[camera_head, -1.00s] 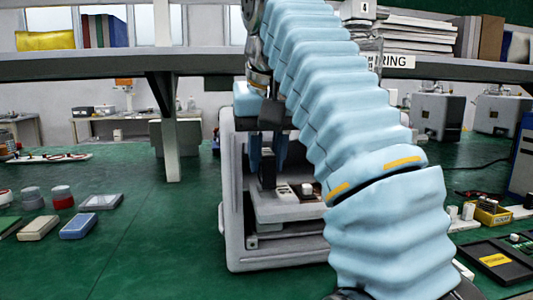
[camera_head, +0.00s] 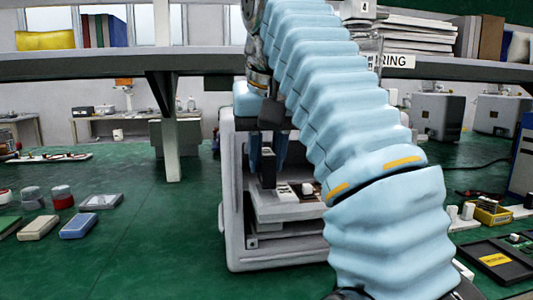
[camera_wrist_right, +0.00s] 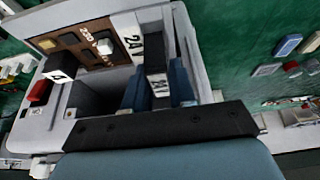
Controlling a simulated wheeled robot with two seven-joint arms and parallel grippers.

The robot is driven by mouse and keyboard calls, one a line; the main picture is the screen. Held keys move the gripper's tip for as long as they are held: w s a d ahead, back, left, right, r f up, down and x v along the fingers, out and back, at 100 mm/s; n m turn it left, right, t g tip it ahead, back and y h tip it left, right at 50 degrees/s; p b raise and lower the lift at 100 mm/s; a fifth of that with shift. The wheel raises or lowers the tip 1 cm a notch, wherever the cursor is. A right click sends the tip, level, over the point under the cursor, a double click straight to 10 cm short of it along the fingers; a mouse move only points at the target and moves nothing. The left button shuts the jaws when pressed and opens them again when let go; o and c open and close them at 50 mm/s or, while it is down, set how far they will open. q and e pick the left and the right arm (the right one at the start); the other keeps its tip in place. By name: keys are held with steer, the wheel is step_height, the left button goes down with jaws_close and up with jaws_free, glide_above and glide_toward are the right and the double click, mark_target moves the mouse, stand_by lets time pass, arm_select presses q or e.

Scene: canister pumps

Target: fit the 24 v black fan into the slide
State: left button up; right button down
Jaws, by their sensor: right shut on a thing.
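My right gripper (camera_head: 268,150) points down inside the open front of a grey housing (camera_head: 232,200), its two blue fingers around a narrow black block, the fan (camera_head: 267,174). In the right wrist view the fan (camera_wrist_right: 155,55) is upright between the blue fingers (camera_wrist_right: 158,88) and carries a white 24 V label. The light grey slide (camera_head: 275,212) is below the fan in the housing. Another 24 V label (camera_wrist_right: 133,42) is on the grey part beside the fan. Whether the fan's lower end touches the slide is hidden. My left gripper is not in view.
A brown panel (camera_wrist_right: 88,42) with small blocks lies beside the fan. A red button (camera_wrist_right: 40,92) is at the housing's edge. Small boxes (camera_head: 78,226) and jars lie at left, a black tray (camera_head: 495,258) at right. The green bench between boxes and housing is clear.

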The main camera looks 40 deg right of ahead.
mark_target(268, 154)
steer(key=shift+f+b, duration=1.25)
steer(key=shift+f, duration=0.05)
steer(key=c, duration=0.8)
jaws_free()
steer(key=shift+c, duration=0.2)
steer(key=p+v, duration=0.6)
steer(key=shift+r, duration=0.35)
steer(key=shift+s+a+r+p, duration=0.15)
steer(key=shift+s+r+p, duration=0.1)
steer(key=shift+r+p, duration=0.25)
steer(key=shift+f, duration=0.1)
